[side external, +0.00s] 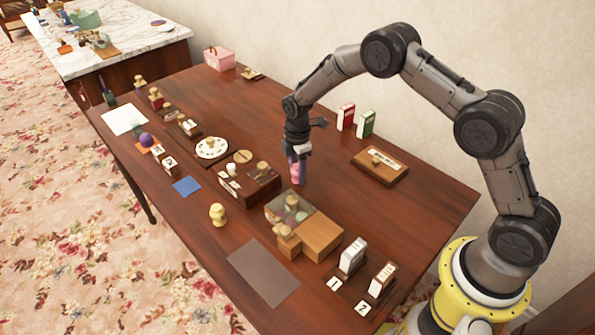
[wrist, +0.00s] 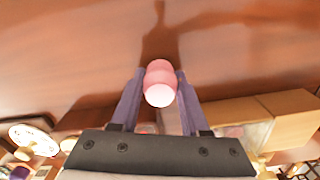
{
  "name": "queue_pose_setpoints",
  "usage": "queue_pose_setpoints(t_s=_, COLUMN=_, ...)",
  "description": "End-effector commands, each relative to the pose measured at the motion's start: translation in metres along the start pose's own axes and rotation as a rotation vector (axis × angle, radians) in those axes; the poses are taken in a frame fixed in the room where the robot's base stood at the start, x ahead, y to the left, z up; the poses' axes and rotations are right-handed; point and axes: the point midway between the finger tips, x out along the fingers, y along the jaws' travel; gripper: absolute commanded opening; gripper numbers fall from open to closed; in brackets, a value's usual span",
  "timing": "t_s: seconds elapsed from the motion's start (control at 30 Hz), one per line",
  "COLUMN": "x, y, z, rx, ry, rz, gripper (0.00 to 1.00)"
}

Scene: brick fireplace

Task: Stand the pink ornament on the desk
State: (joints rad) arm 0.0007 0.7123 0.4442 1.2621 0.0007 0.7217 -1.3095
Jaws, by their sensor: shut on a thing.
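The pink ornament (wrist: 160,82) is a small rounded piece with a pale end. My gripper (wrist: 158,92) is shut on it, with a purple finger on each side. In the side external view the pink ornament (side external: 295,173) shows between the fingertips of my gripper (side external: 298,170), which points down. It looks to be held over or close to the brown desk (side external: 330,210); I cannot tell whether it touches. A dark shadow falls on the desk ahead of it in the wrist view.
A lidded wooden box (side external: 320,236) and a dark box (side external: 248,187) stand close to my gripper. A red box (side external: 346,116), a green box (side external: 366,123) and a wooden block (side external: 380,165) stand behind right. Bare desk lies behind my gripper and right of it.

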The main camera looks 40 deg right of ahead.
Motion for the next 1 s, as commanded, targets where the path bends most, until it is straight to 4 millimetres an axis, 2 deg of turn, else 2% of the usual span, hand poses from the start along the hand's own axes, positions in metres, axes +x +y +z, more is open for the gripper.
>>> queue_pose_setpoints(t_s=0.17, x=0.003, y=0.0, z=0.0, rx=0.0, ry=0.0, rz=-0.001, gripper=0.0)
queue_pose_setpoints(t_s=0.2, x=0.003, y=0.0, z=0.0, rx=0.0, ry=0.0, rz=-0.001, gripper=0.51)
queue_pose_setpoints(t_s=0.33, x=0.003, y=0.0, z=0.0, rx=0.0, ry=0.0, rz=-0.001, gripper=0.74)
queue_pose_setpoints(t_s=0.63, x=0.002, y=0.0, z=0.0, rx=0.0, ry=0.0, rz=-0.001, gripper=0.75)
queue_pose_setpoints(t_s=0.73, x=-0.004, y=0.0, z=0.0, rx=0.0, ry=0.0, rz=0.001, gripper=0.75)
queue_pose_setpoints(t_s=0.87, x=-0.022, y=0.0, z=0.0, rx=0.0, ry=0.001, rz=0.002, gripper=0.75)
queue_pose_setpoints(t_s=1.0, x=-0.051, y=0.001, z=0.0, rx=0.0, ry=0.001, rz=0.004, gripper=0.75)
